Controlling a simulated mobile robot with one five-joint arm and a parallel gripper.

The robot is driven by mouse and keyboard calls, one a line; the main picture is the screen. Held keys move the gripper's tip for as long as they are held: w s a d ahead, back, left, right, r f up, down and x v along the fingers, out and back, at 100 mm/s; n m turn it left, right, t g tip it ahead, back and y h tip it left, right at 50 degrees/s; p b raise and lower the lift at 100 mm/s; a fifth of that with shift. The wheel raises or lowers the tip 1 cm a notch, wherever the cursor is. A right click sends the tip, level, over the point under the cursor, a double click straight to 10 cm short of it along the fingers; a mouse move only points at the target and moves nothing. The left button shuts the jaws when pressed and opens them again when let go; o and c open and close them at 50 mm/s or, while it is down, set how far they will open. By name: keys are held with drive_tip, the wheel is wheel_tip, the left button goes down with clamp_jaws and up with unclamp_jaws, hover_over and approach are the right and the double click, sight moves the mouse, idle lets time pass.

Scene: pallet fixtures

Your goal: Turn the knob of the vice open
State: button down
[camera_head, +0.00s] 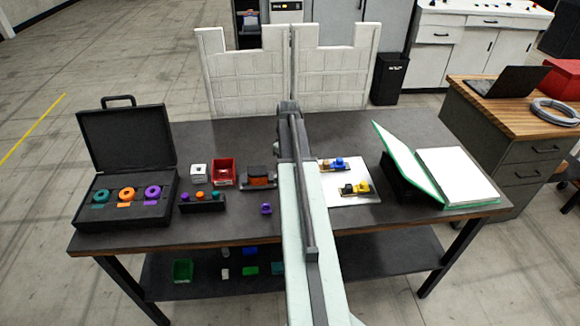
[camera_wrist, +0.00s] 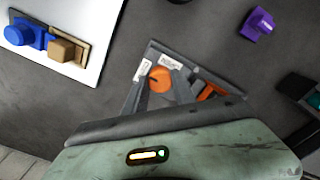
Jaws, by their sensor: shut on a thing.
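The vice is a small grey block with pale labels and orange parts; it shows left of my arm on the table in the head view (camera_head: 259,182) and in the middle of the wrist view (camera_wrist: 150,53). Its round orange knob (camera_wrist: 160,80) lies between my gripper's fingers (camera_wrist: 160,88) in the wrist view. My gripper is shut on the knob, one dark finger on each side. Another orange part of the vice (camera_wrist: 212,92) shows just right of the fingers. My arm hides my gripper's fingertips in the head view.
A purple piece (camera_head: 266,208) lies in front of the vice. A red bin (camera_head: 223,171) and a white cube (camera_head: 199,173) stand left. An open black case (camera_head: 125,190) stands far left.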

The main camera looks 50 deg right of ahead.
drive_tip(key=m, duration=0.8)
drive_tip(key=shift+m, duration=0.3)
drive_tip(key=m, duration=0.4)
drive_tip(key=shift+s+m, duration=0.1)
drive_tip(key=shift+m, duration=2.3)
drive_tip(key=c, duration=1)
unclamp_jaws()
drive_tip(key=shift+c, duration=0.2)
drive_tip(key=shift+r, duration=0.1)
